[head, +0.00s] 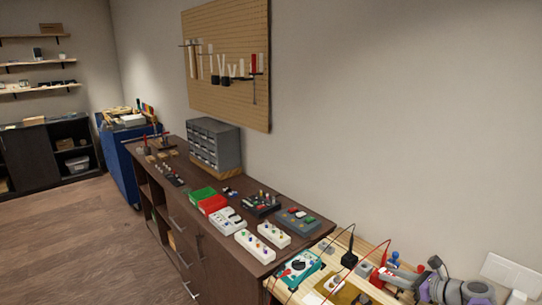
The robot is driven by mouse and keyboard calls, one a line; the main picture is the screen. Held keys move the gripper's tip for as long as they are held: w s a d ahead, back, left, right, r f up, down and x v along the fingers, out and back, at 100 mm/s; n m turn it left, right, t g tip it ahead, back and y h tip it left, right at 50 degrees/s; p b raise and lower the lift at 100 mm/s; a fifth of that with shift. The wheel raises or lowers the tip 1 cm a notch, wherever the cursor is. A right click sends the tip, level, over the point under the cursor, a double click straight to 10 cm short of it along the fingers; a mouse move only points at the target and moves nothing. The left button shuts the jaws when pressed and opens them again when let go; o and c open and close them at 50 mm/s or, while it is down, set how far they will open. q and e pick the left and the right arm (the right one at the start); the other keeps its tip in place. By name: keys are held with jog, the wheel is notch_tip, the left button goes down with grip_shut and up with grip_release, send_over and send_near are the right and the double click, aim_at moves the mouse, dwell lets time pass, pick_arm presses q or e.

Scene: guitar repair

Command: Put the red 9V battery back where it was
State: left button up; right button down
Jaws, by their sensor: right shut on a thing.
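My right gripper (391,275) reaches in from the lower right over the wooden workbench. It is shut on a small red thing (383,273), which looks like the red 9V battery. The battery is small here and partly covered by the fingers, so its tilt and whether it touches the bench cannot be told. My left gripper is not in view.
The wooden bench (347,243) holds a teal multimeter (299,266) with red and black leads, and a black adapter (349,260). The dark cabinet to its left bears several pedals, a green box (203,195), a red box (212,204) and a grey drawer unit (214,145).

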jog(key=shift+m+t+h, duration=0.4)
jog(key=shift+m+h, duration=0.2)
jog(key=a, duration=0.7)
jog(key=a+f+p, duration=0.1)
jog(key=a, duration=0.2)
jog(key=shift+w+a, duration=0.25)
jog(key=s+a, duration=0.1)
jog(key=a, duration=0.2)
jog(key=s+a+m+h+p, duration=0.1)
jog(key=a, duration=0.2)
jog(key=s+a+h, duration=0.1)
jog(key=a, duration=0.2)
jog(key=shift+s+a+r+m+t+p, duration=0.15)
jog(key=shift+s+m+t+p, duration=0.15)
jog(key=shift+m+t, duration=0.1)
jog(key=shift+s+a, duration=0.3)
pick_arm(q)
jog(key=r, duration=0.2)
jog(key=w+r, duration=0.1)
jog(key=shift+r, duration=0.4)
pick_arm(e)
jog(key=shift+d, duration=0.15)
